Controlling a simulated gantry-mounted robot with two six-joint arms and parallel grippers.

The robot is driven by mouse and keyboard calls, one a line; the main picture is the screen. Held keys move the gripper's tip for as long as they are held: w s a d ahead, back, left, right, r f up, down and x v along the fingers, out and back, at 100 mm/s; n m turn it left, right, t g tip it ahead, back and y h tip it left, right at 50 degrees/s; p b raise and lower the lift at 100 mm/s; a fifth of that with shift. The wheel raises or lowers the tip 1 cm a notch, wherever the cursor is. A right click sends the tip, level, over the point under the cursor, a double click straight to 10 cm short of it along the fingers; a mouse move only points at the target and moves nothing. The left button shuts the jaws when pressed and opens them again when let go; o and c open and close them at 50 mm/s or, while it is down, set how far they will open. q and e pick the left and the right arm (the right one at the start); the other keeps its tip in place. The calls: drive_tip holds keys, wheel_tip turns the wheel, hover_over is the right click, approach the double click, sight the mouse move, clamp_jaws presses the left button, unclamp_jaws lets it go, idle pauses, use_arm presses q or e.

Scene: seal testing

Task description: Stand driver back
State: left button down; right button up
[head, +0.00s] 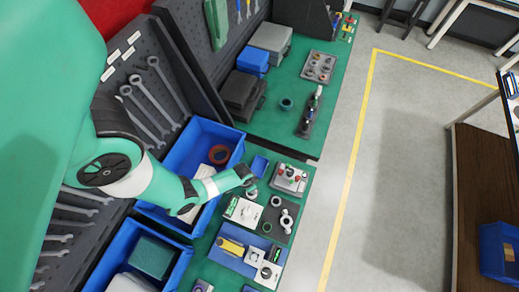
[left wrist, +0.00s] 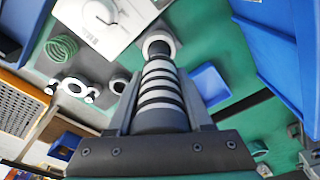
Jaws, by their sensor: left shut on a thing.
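My left gripper (head: 250,178) is over the bench's left part, close to the small parts laid out there. In the left wrist view it (left wrist: 158,100) is shut on the driver (left wrist: 158,82), a dark cylinder with several pale rings. The driver points away from the gripper, and its far end has a pale round ring. In the head view the driver is mostly hidden by my gripper and too small to make out. I cannot tell whether its far end touches anything. My right gripper is not in view.
A white plate (head: 243,211), a dark mat (head: 271,233) with white rings and a red-and-grey fixture (head: 290,179) lie close to the gripper. A small blue tray (head: 260,166) is beside it. A blue bin (head: 176,163) lies under my arm. Green bench (head: 278,131) is free farther back.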

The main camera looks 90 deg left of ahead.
use_arm(q)
drive_tip(key=shift+f, duration=0.25)
drive_tip(key=shift+c, duration=1.2)
unclamp_jaws()
